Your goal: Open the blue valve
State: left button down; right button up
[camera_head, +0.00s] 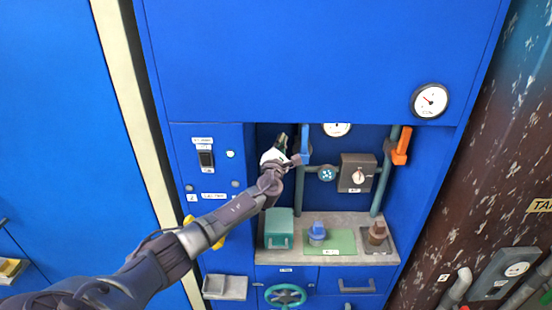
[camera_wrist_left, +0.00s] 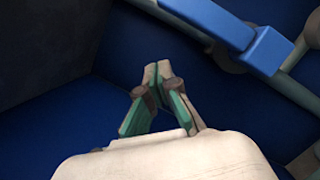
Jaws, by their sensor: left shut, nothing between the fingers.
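The blue valve is a lever handle (camera_head: 306,150) on a grey-green vertical pipe (camera_head: 300,190) inside the recess of the blue cabinet. My left gripper (camera_head: 282,140) is inside the recess, just left of the blue handle. In the left wrist view the blue handle (camera_wrist_left: 262,48) crosses the upper right, its thick end toward the right, on a pipe. My left gripper's fingertips (camera_wrist_left: 156,74) meet there, shut and empty, to the left of and apart from the handle. My wrist hides part of the pipe in the head view. My right gripper is not in view.
An orange handle (camera_head: 401,146) is on the right pipe. Below, a shelf holds a teal box (camera_head: 279,230), a blue-topped item (camera_head: 317,233) and a brown item (camera_head: 377,233). A switch panel (camera_head: 206,158) is at left.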

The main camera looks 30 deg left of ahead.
pick_arm(q)
jog(key=r+v, duration=0.1)
jog(key=v, duration=0.7)
jog(key=shift+s+a, duration=0.2)
jog(key=shift+s, duration=0.15)
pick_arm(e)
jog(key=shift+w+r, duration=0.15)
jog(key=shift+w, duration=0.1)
pick_arm(q)
jog(key=shift+r, duration=0.15)
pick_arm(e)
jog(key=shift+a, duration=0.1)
